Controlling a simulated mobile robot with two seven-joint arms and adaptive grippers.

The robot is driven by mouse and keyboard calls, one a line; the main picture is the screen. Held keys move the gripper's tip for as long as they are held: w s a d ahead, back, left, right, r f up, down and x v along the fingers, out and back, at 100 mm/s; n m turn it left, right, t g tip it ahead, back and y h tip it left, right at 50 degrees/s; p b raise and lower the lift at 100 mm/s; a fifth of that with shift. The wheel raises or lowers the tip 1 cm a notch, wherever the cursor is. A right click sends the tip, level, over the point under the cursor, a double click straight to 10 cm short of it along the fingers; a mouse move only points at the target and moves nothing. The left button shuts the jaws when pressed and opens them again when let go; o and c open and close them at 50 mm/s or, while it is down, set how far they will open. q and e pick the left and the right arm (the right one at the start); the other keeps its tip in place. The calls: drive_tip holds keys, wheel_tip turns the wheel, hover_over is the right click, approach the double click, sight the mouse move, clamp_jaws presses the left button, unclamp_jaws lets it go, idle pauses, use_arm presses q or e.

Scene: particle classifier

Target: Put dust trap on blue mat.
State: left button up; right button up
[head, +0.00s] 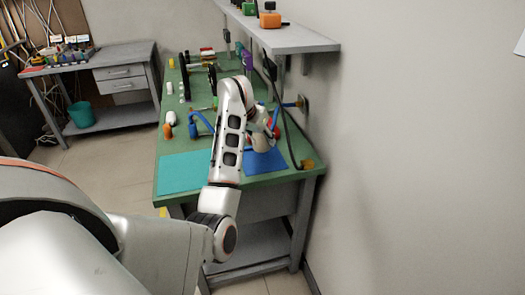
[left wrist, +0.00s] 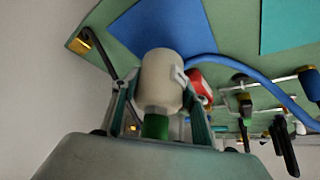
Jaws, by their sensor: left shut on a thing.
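My left gripper (left wrist: 158,110) is shut on a pale, rounded canister with a green end, which looks like the dust trap (left wrist: 162,78). In the head view, my left arm reaches over the green workbench and partly hides the gripper and the pale dust trap (head: 261,144). The dust trap is close to the far side of the blue mat (head: 266,163); I cannot tell whether it touches the mat. The blue mat also shows in the left wrist view (left wrist: 160,28), beyond the dust trap, and looks bare there. My right gripper is not in view.
A teal mat (head: 184,175) lies left of the blue mat, bare. Blue hose (head: 203,121), a red part (left wrist: 200,84) and several tools lie farther back on the green workbench (head: 173,144). A wall shelf (head: 290,38) overhangs the bench's right side.

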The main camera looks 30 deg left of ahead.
sight(262, 149)
use_arm(q)
wheel_tip(262, 149, down, 4)
drive_tip(key=shift+r+b, duration=0.1)
drive_tip(key=shift+b, duration=0.2)
drive_tip(key=shift+f, duration=0.25)
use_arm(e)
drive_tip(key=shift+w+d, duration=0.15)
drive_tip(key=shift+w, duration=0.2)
use_arm(q)
drive_tip(key=shift+f, duration=0.25)
drive_tip(key=o, duration=1.3)
drive_tip(key=shift+r, duration=0.1)
